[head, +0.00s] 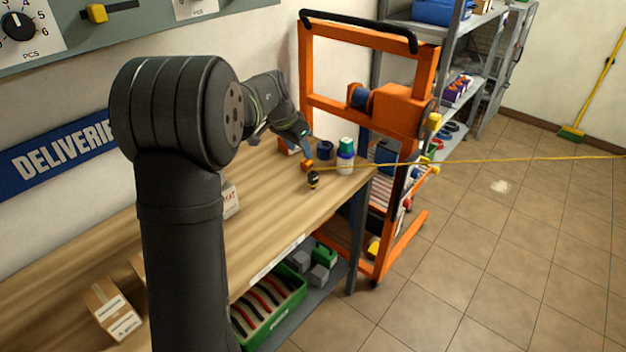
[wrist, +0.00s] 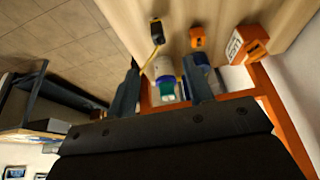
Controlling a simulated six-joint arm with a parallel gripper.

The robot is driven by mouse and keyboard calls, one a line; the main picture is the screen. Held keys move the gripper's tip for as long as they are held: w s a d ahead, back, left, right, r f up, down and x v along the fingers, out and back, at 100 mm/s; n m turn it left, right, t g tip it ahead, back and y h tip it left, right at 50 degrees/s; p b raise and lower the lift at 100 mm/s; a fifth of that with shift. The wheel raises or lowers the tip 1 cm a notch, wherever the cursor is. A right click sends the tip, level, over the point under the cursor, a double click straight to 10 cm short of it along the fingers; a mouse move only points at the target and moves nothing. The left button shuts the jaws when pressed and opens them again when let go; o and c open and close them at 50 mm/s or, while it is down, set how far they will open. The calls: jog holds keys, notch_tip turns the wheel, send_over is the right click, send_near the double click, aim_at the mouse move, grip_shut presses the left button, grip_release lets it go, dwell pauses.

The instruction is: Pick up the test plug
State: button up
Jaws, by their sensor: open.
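A small black plug-like piece with a yellow band (head: 313,180), which I take for the test plug, lies near the bench's far end. In the wrist view this plug (wrist: 157,33) sits beyond my fingertips, with a yellow cord running by it. My gripper (head: 304,141) is over the far end of the bench, open, and apart from the plug. In the wrist view the two fingers of my gripper (wrist: 162,66) are spread with nothing held between them; a white, blue and green bottle (wrist: 163,68) shows in the gap, farther off.
A small orange block (wrist: 197,38), an orange piece with a white label (wrist: 247,43) and a dark blue jar (head: 325,150) stand near the plug. The yellow cord (head: 480,162) stretches right across the aisle. An orange frame (head: 400,120) stands past the bench end.

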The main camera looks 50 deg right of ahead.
aim_at(312, 174)
jog(key=x, duration=1.5)
jog(key=shift+s+f, duration=0.1)
jog(key=shift+f, duration=0.05)
grip_shut()
